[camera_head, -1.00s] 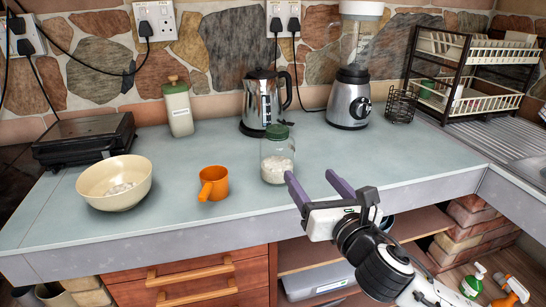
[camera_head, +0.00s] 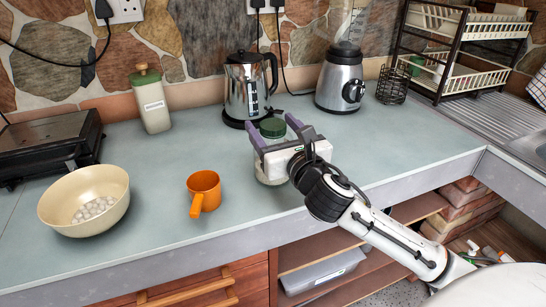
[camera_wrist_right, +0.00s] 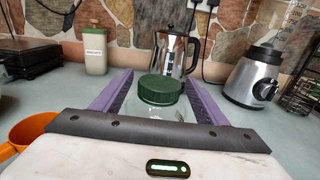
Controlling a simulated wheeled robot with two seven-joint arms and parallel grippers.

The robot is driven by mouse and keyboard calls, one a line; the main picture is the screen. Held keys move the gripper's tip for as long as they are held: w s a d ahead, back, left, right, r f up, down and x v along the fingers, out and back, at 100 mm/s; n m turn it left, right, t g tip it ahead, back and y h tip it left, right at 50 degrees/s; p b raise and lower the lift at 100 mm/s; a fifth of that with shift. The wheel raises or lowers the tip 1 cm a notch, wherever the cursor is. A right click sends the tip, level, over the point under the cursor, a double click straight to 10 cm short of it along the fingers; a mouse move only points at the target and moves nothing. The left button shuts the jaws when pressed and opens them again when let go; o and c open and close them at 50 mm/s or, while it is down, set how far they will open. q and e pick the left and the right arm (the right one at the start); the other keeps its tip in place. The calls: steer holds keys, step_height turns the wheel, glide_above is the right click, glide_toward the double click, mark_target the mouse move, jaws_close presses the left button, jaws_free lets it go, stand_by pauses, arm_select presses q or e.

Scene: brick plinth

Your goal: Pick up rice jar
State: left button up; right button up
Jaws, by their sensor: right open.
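The rice jar (camera_head: 273,129) is a clear glass jar with a green lid, standing upright on the counter. My right gripper (camera_head: 272,126) is open, with its purple fingers on either side of the jar near its upper part. In the right wrist view the green lid (camera_wrist_right: 160,89) sits between the two fingers (camera_wrist_right: 157,95), with the glass below it partly hidden by the gripper's palm. The jar's lower body is partly covered by my gripper in the head view. My left gripper is not in view.
An orange mug (camera_head: 204,187) and a cream bowl (camera_head: 68,226) with white pieces stand to the left. A steel kettle (camera_head: 247,90) stands close behind the jar.

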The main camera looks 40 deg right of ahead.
mark_target(266, 120)
steer(key=x, duration=0.3)
steer(key=shift+w, duration=0.2)
jaws_close()
steer(key=shift+r, duration=0.15)
